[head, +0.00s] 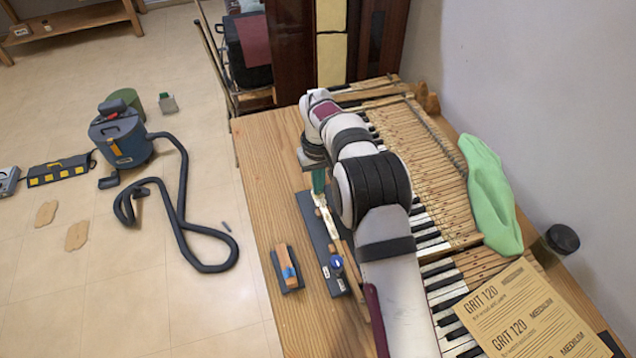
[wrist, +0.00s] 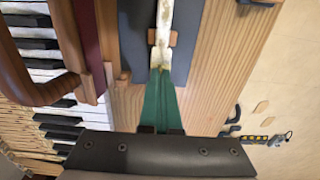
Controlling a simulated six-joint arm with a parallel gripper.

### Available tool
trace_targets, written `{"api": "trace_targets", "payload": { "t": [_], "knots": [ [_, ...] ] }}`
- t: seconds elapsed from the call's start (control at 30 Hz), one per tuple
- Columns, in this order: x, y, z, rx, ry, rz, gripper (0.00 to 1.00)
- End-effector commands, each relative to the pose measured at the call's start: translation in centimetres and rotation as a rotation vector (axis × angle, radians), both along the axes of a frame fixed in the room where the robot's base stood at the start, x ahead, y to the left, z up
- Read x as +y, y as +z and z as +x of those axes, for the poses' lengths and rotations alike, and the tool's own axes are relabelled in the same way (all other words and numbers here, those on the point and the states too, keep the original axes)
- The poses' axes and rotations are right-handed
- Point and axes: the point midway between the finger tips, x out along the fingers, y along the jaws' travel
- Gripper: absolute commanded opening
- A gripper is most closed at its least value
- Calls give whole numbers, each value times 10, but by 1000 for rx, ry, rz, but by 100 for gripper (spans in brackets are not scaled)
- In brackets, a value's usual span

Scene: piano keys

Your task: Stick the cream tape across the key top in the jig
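The jig is a dark flat board (head: 316,236) on the wooden bench, left of the piano keyboard. A long key with a whitish, stained top (head: 325,213) lies along it; in the wrist view the key top (wrist: 163,22) runs up from the fingertips, beside small wooden blocks. My gripper (head: 318,188) has green fingers and points down over the far part of the jig. In the wrist view its fingertips (wrist: 160,72) look together at the near end of the key top; contact is unclear. I cannot make out the cream tape; anything between the tips is too small to tell.
A small dark block with wood and blue tape (head: 287,268) lies left of the jig. A round blue item (head: 337,263) is at the jig's near end. A green cloth (head: 487,190) and sandpaper sheets (head: 520,315) lie right. The bench's left side is mostly bare.

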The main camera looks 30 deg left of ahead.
Motion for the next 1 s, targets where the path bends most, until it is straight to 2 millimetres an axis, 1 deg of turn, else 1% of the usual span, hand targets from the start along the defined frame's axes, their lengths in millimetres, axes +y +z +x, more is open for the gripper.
{"api": "trace_targets", "payload": {
  "t": [1.0],
  "knots": [
    [0,-5,0,0,0,0,0]
  ]
}}
